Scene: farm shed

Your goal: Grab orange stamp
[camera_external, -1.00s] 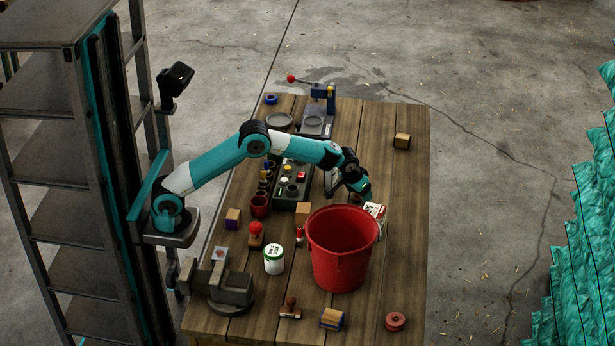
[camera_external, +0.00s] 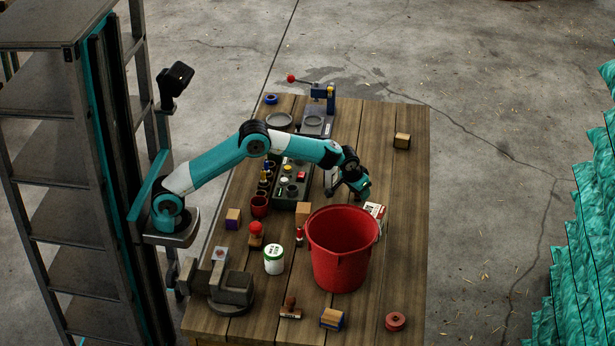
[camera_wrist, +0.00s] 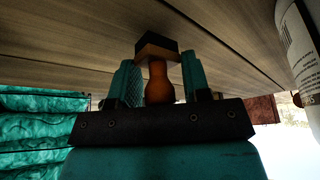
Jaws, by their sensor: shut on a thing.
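The orange stamp (camera_wrist: 158,82) is between the two teal fingers of my gripper (camera_wrist: 160,76) in the wrist view. Its orange handle is gripped, and its wooden block with a dark face (camera_wrist: 157,49) sticks out past the fingertips. In the external view my gripper (camera_external: 351,188) is above the table, just behind the red bucket. I cannot make out the stamp in that view.
The red bucket (camera_external: 340,265) stands right in front of my gripper, with a white box (camera_external: 375,211) beside it. A control box (camera_external: 290,186) is to the left. Other stamps, blocks, a white jar (camera_external: 273,261) and a vise (camera_external: 231,287) fill the front left. The table's back right is mostly clear.

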